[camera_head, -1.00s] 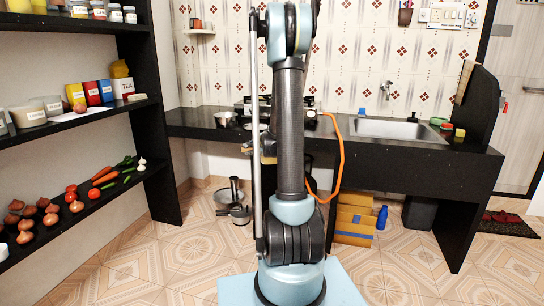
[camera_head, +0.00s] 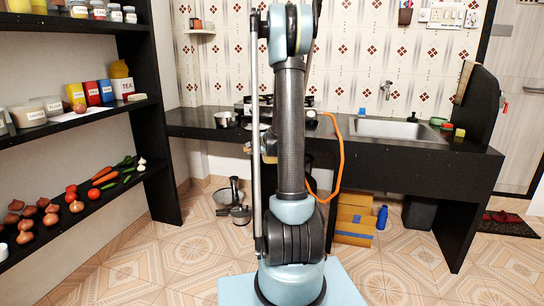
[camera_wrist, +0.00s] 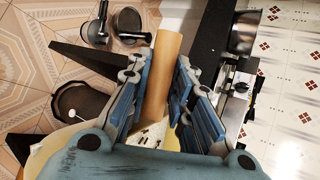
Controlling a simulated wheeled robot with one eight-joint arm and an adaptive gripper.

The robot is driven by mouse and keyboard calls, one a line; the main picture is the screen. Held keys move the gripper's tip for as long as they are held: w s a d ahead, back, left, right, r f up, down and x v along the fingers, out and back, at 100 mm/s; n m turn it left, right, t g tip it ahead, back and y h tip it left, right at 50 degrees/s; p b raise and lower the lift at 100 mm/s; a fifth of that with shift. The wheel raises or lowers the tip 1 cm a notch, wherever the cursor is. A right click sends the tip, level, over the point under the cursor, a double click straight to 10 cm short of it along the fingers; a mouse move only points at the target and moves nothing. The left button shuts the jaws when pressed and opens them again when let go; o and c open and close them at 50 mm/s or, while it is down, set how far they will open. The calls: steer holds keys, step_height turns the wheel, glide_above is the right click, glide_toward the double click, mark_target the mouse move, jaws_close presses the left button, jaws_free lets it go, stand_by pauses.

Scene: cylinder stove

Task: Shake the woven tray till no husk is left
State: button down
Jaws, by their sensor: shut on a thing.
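In the wrist view, my gripper (camera_wrist: 160,65) has its two blue fingers on either side of a smooth tan piece (camera_wrist: 165,50), which seems to be the tray's rim or grip. It is closed on this piece. A pale surface with dark specks (camera_wrist: 150,136) shows between the fingers, probably the woven tray with bits on it. Most of it is hidden by my gripper, so I cannot tell how much husk is there. In the head view my arm hides the gripper and nearly all of the tray.
A black counter (camera_head: 400,150) with a sink (camera_head: 395,130) stands behind my arm. Metal pots (camera_head: 232,190) stand on the floor below it. Cardboard boxes (camera_head: 355,217) and a blue bottle (camera_head: 382,217) are to their right. A stocked shelf (camera_head: 110,185) is at left. Tiled floor is open in front.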

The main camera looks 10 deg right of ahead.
steer(key=shift+w+d, duration=0.15)
steer(key=shift+d, duration=0.4)
steer(key=shift+w+d, duration=0.15)
steer(key=shift+d, duration=0.4)
steer(key=shift+s+a, duration=0.25)
steer(key=shift+a, duration=0.55)
steer(key=shift+s+a, duration=0.2)
steer(key=shift+a, duration=0.6)
steer(key=shift+s+a, duration=0.25)
steer(key=shift+a, duration=0.55)
steer(key=shift+w+d, duration=0.25)
steer(key=shift+d, duration=0.55)
steer(key=shift+w+d, duration=0.2)
steer(key=shift+d, duration=0.6)
steer(key=shift+w+d, duration=0.25)
steer(key=shift+d, duration=0.55)
steer(key=shift+s+a, duration=0.25)
steer(key=shift+a, duration=0.55)
steer(key=shift+s+a, duration=0.25)
steer(key=shift+a, duration=0.55)
steer(key=shift+s+a, duration=0.25)
steer(key=shift+a, duration=0.55)
